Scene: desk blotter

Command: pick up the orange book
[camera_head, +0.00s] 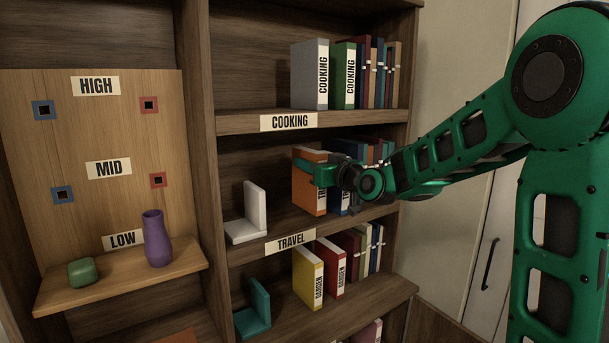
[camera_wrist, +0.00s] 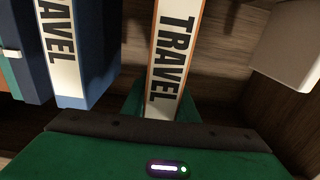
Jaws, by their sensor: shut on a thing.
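The orange book (camera_head: 304,190) stands at the left end of the row on the middle shelf, above the TRAVEL label. In the wrist view its spine (camera_wrist: 174,55) carries a white TRAVEL strip with thin orange edges. My gripper (camera_head: 322,174) is at the book, with one green finger across its left side. In the wrist view the green fingers reach around the lower part of the spine, shut on the book. The far fingertip is mostly hidden behind the book and my wrist.
A blue TRAVEL book (camera_wrist: 80,50) stands close beside the orange one, with more books beyond it. A white bookend (camera_head: 252,210) stands to the left on the same shelf (camera_head: 275,240), with bare shelf between. The COOKING shelf board (camera_head: 350,120) runs above.

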